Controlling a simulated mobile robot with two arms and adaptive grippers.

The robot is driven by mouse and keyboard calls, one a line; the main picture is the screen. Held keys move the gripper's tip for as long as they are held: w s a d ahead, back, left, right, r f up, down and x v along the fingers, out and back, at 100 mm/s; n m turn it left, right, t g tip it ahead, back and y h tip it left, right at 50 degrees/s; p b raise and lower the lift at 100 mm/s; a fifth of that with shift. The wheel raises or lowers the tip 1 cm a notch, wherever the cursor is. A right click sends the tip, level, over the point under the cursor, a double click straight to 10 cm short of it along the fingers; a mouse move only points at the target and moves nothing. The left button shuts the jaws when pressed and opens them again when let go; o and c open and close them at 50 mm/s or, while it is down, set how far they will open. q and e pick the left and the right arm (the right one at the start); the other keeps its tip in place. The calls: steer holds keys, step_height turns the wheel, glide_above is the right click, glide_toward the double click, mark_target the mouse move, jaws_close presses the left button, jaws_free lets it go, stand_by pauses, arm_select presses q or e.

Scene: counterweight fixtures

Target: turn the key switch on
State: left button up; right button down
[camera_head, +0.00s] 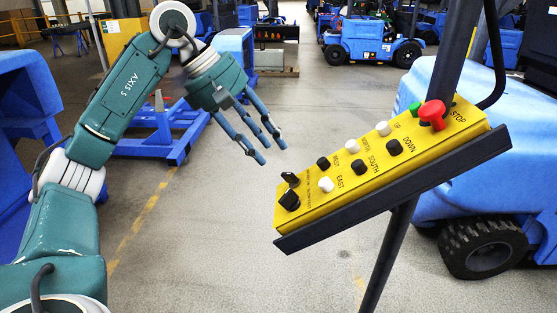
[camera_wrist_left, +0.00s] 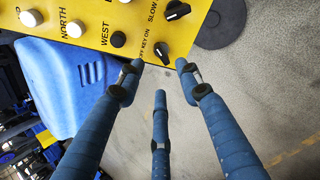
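A yellow control panel (camera_head: 375,165) is held tilted on a dark post. The black key switch (camera_head: 289,178) sits at its left end, above a larger black knob (camera_head: 289,199). In the left wrist view the key switch (camera_wrist_left: 161,51) is near the panel edge, by the label "OFF KEY ON". My left gripper (camera_head: 270,150) is up and left of the key switch, apart from it. Its three blue fingers are spread and hold nothing. In the left wrist view the fingertips (camera_wrist_left: 158,72) frame the area just below the key switch. My right gripper is not in view.
A red stop button (camera_head: 432,113), a green button (camera_head: 415,108) and several black and white buttons share the panel. A dark ledge runs along its lower edge. The post (camera_head: 395,250) stands below. A blue vehicle (camera_head: 445,150) is behind it; open floor lies left.

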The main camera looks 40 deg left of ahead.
arm_select(q)
steer(key=v, duration=0.3)
steer(key=shift+s+a+r, duration=0.1)
steer(key=shift+s+r, duration=0.05)
steer(key=shift+r, duration=0.25)
stand_by(0.3)
